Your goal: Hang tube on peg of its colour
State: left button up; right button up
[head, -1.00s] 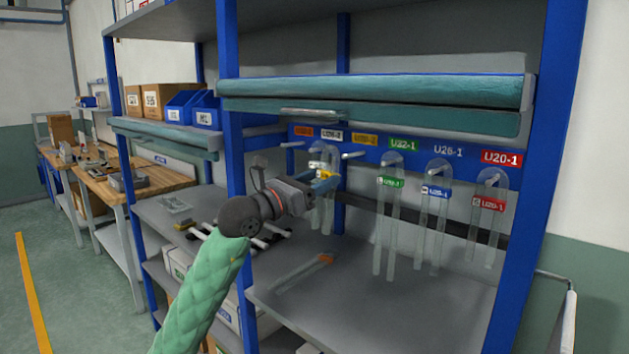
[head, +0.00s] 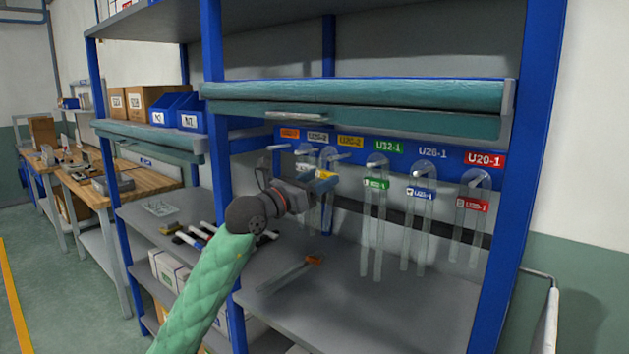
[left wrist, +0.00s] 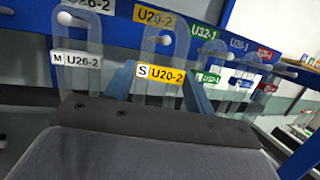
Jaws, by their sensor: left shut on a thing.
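My left gripper (head: 325,182) is shut on a clear looped tube with a yellow tag (left wrist: 160,73) reading S U20-2. The tube hangs upright from the fingers, its loop top close to the yellow label (head: 350,141) and its peg on the blue rail. I cannot tell whether the loop is around that peg. A tube with an orange tag (head: 315,260) lies on the shelf. The peg under the orange label (head: 289,134) is bare. Tubes with white (left wrist: 75,59), green (head: 376,184), blue (head: 422,193) and red (head: 472,205) tags hang along the rail. My right gripper is out of view.
A teal rolled cover (head: 360,97) runs above the rail. Blue uprights (head: 527,170) bound the bay. The grey shelf (head: 400,305) below is mostly clear. Blue bins (head: 185,110) and cartons stand on the left rack.

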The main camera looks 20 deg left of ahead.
pick_arm(q)
jog(key=shift+w+d, duration=0.2)
jog(key=shift+w, duration=0.4)
jog(key=shift+w+d, duration=0.2)
jog(key=shift+w, duration=0.4)
jog(key=shift+w+d+f, duration=0.15)
jog(key=shift+w+f, duration=0.3)
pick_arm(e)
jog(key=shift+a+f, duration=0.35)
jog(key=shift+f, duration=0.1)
pick_arm(q)
jog(key=shift+d, duration=0.1)
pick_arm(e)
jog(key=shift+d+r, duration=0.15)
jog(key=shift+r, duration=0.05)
pick_arm(q)
jog(key=shift+w+d, duration=0.1)
jog(key=shift+w, duration=0.15)
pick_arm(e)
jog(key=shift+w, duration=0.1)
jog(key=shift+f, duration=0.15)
